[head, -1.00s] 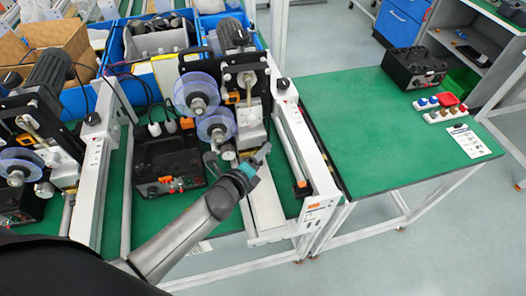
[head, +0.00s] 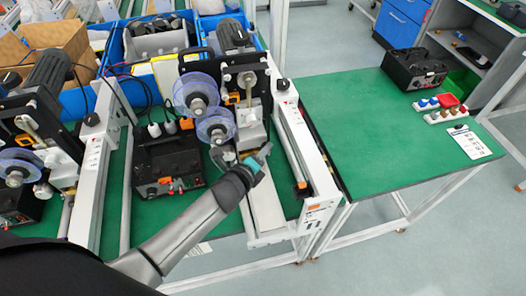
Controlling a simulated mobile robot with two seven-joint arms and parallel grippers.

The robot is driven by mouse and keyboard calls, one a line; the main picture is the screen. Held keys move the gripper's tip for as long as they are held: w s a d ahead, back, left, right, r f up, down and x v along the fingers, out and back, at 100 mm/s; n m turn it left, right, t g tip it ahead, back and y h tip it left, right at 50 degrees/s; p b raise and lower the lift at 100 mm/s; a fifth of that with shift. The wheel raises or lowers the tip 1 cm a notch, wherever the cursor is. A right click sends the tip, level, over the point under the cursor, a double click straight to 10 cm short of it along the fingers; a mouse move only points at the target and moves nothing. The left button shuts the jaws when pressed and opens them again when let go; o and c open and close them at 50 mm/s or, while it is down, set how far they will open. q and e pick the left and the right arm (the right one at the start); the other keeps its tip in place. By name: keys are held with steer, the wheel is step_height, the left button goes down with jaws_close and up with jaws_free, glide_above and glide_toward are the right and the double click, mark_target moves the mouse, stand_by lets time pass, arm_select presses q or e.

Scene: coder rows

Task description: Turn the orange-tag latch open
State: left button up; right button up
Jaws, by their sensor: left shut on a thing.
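My left gripper (head: 260,158) reaches in from the lower left to the lower front of the right-hand coder (head: 246,98). It is shut on a small part there, which its fingers mostly hide. This looks like the latch, but I cannot see an orange tag at the fingertips or make out the latch's angle. A small orange piece (head: 233,97) shows higher up on the same coder, apart from the gripper. My right gripper is not in view.
Two clear bluish reels (head: 196,93) sit just above and left of my gripper. A black box with orange switches (head: 168,163) stands to the left. A white rail (head: 305,150) runs along the right. The green table (head: 365,150) beyond has clear room.

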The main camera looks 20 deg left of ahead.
arm_select(q)
jaws_close()
steer(key=n+t+h+b, duration=0.1)
steer(key=b, duration=0.3)
steer(key=f+n+t+b, duration=0.1)
steer(key=n+t+b, duration=0.1)
steer(key=b, duration=0.3)
steer(key=shift+a+f+h, duration=0.2)
steer(key=shift+h, duration=0.2)
steer(key=shift+s+n+t+b, duration=0.1)
steer(key=shift+n+t+b, duration=0.55)
steer(key=shift+b, duration=0.95)
steer(key=shift+r, duration=0.1)
steer(key=o, duration=0.7)
jaws_free()
steer(key=shift+c, duration=0.2)
